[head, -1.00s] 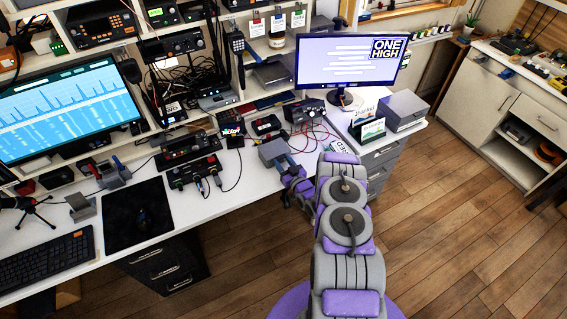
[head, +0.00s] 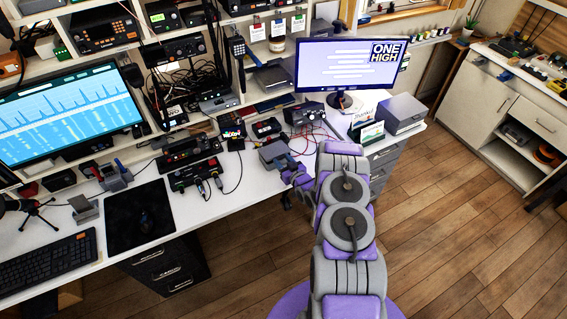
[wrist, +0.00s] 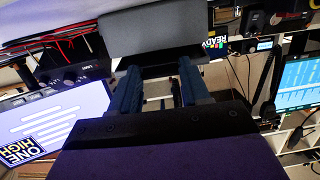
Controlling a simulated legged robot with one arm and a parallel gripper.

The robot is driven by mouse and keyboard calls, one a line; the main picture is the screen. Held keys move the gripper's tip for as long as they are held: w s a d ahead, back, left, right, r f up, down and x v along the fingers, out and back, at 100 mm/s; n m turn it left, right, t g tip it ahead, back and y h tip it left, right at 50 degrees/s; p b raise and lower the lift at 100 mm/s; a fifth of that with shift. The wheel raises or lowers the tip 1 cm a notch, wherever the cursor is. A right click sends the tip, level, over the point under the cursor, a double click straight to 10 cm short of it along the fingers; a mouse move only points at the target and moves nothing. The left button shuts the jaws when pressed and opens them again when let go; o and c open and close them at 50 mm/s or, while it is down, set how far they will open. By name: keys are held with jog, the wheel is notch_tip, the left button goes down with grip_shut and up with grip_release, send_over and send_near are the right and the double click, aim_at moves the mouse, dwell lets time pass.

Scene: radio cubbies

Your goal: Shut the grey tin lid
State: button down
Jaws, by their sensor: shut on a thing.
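The grey tin (head: 272,152) stands near the front edge of the white desk in the head view, just beyond my gripper (head: 287,165). In the wrist view its broad grey lid (wrist: 150,28) fills the top middle, across the tips of my gripper (wrist: 157,70). The two dark blue fingers stand apart and are shut on the lid at its near edge. The tin's inside and the exact contact are hidden, and I cannot tell the lid's angle.
Radio boxes (head: 190,160) with cables stand left of the tin. A monitor (head: 345,65) and red wires are behind and to the right. Another grey box (head: 402,112) sits on the right of the desk. The wooden floor (head: 450,220) is clear.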

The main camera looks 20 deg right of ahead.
jog(key=r+g, duration=0.1)
jog(key=w+r+g+p, duration=0.1)
jog(key=r, duration=0.1)
jog(key=shift+w+r+g+p, duration=0.25)
jog(key=shift+r+g+p, duration=0.15)
jog(key=shift+g, duration=0.2)
jog(key=shift+w+r+g+p, duration=0.25)
jog(key=shift+r+g, duration=0.25)
jog(key=shift+g, duration=0.1)
jog(key=shift+w+a+r+p, duration=0.1)
jog(key=shift+w+r+p, duration=0.2)
jog(key=shift+w+r, duration=0.2)
jog(key=shift+r, duration=0.1)
jog(key=c, duration=0.5)
grip_release()
jog(key=shift+s, duration=0.1)
jog(key=v, duration=1.7)
jog(key=shift+a+p, duration=0.2)
jog(key=shift+p, duration=0.2)
